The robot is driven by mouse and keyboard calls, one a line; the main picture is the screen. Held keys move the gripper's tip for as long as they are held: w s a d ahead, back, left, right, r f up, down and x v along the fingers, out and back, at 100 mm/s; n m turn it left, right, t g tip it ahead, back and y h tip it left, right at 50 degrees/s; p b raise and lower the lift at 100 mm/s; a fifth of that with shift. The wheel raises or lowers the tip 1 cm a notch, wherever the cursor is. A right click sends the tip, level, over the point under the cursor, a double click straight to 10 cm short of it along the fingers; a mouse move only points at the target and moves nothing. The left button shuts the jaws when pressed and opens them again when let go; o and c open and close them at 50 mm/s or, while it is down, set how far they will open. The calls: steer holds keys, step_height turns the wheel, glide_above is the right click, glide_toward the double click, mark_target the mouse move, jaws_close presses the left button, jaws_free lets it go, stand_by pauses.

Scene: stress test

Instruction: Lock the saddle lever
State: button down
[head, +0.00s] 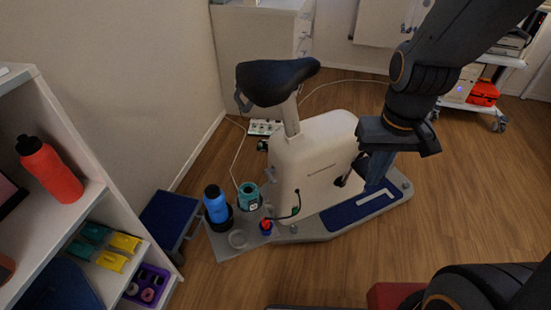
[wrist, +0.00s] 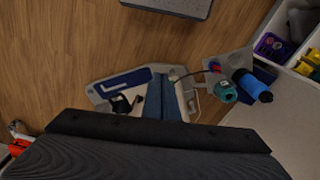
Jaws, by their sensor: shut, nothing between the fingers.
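The exercise bike (head: 318,160) has a pale body, a black saddle (head: 275,80) and a light seat post (head: 291,117). A small dark part (head: 262,145) shows beside the body below the post; I cannot tell whether it is the saddle lever. A dark grey loop (head: 242,102) hangs under the saddle's left end. My gripper (head: 376,182) points down to the right of the body, above the base, apart from the saddle. In the wrist view, its blue-grey fingers (wrist: 162,80) are together and empty. The saddle is not recognisable there, and the lever's position is unclear.
The bike's grey base carries a blue bottle (head: 215,203), a teal container (head: 249,195) and a red knob (head: 266,226). A shelf (head: 95,132) stands at left, with a blue step stool (head: 168,218) beside it. Cables lie behind.

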steer(key=w+a+f+n+t+b, duration=0.25)
steer(key=w+a+f+b, duration=0.2)
steer(key=w+f, duration=0.65)
steer(key=n+t+y+b, duration=0.45)
steer(key=t+b, duration=0.25)
steer(key=b, duration=0.4)
glide_above(273, 182)
steer(key=a, duration=0.1)
steer(key=shift+g+y, duration=0.25)
steer(key=f, duration=1.6)
steer(key=w+f, duration=0.1)
steer(key=f, duration=0.8)
steer(key=shift+s+d+f, duration=0.25)
steer(key=shift+f, duration=0.35)
steer(key=shift+s+d+f, duration=0.2)
steer(key=shift+f, duration=0.4)
steer(key=shift+s+d+f, duration=0.15)
steer(key=shift+d+f, duration=0.05)
steer(key=shift+f, duration=0.35)
